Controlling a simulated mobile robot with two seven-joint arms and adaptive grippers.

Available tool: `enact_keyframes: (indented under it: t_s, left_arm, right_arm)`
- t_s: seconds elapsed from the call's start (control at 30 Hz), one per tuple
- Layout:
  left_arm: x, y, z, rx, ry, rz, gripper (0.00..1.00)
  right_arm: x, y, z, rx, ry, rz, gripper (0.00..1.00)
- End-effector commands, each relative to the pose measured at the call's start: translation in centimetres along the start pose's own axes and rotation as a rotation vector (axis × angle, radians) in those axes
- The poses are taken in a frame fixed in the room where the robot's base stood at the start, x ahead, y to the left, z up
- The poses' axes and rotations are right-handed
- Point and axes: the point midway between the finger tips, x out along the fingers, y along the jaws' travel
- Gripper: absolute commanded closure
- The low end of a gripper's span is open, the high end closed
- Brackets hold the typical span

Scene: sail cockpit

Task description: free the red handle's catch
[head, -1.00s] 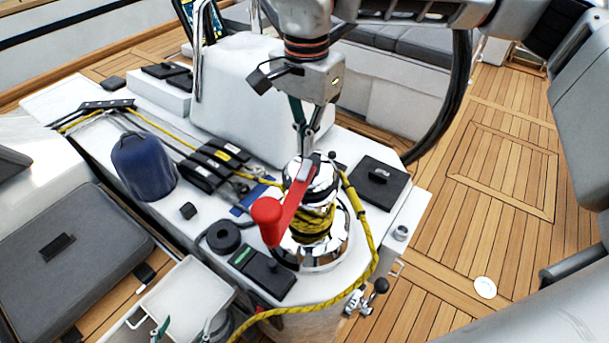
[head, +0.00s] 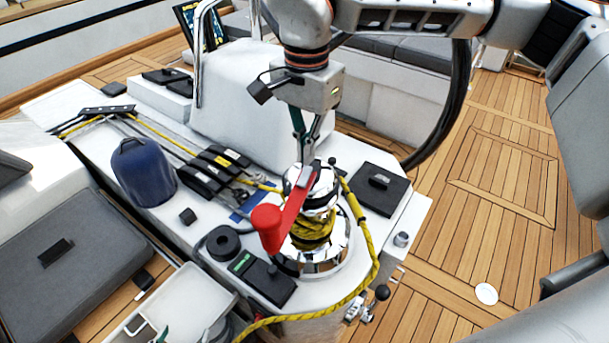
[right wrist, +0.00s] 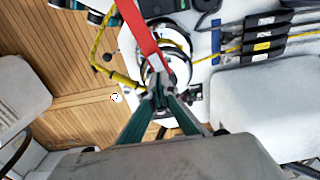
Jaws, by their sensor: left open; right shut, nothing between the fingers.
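The red handle (head: 292,212) lies across the top of the chrome winch (head: 322,195). Its fat red knob (head: 265,228) points to the lower left. A small grey piece, apparently the catch (head: 308,176), sits at the handle's hub end. My right gripper (head: 304,160) points down, shut and empty, with its tips at or just above this hub end; contact cannot be told. In the right wrist view the closed tips (right wrist: 160,92) overlap the hub end of the red arm (right wrist: 140,32) and hide the catch. My left gripper (head: 182,338) barely shows at the bottom edge, open.
Yellow rope (head: 366,235) wraps the winch and runs down its right side. A black hatch box (head: 383,188), a black control box (head: 262,280), a blue bag (head: 143,172) and black rope clutches (head: 215,170) surround it.

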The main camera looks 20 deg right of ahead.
Motion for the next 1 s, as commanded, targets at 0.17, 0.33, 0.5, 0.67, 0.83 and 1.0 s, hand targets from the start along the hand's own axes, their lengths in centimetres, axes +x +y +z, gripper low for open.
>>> enact_keyframes:
  t_s: [0.17, 0.33, 0.5, 0.67, 0.83, 1.0]
  left_arm:
    - [-0.04, -0.05, -0.19, 0.000, 0.004, -0.001, 0.38]
    - [-0.06, -0.07, -0.34, 0.000, 0.006, -0.001, 0.38]
    - [-0.05, -0.07, -0.33, 0.000, 0.006, -0.001, 0.38]
    - [0.01, -0.05, -0.23, -0.001, 0.006, -0.001, 0.38]
    - [0.08, -0.02, -0.10, -0.001, 0.006, -0.001, 0.38]
    - [0.16, 0.02, 0.14, -0.001, 0.003, 0.000, 0.38]
  right_arm:
    - [0.00, -0.01, 0.00, 0.000, 0.000, 0.000, 1.00]
    - [0.00, 0.00, 0.01, 0.000, 0.000, 0.000, 1.00]
    - [0.04, 0.00, 0.01, 0.000, 0.000, 0.000, 1.00]
    - [0.22, 0.00, 0.01, 0.000, 0.000, 0.000, 1.00]
    - [0.46, 0.00, 0.01, 0.000, 0.000, 0.000, 1.00]
    - [0.68, 0.00, 0.00, 0.000, 0.000, 0.000, 1.00]
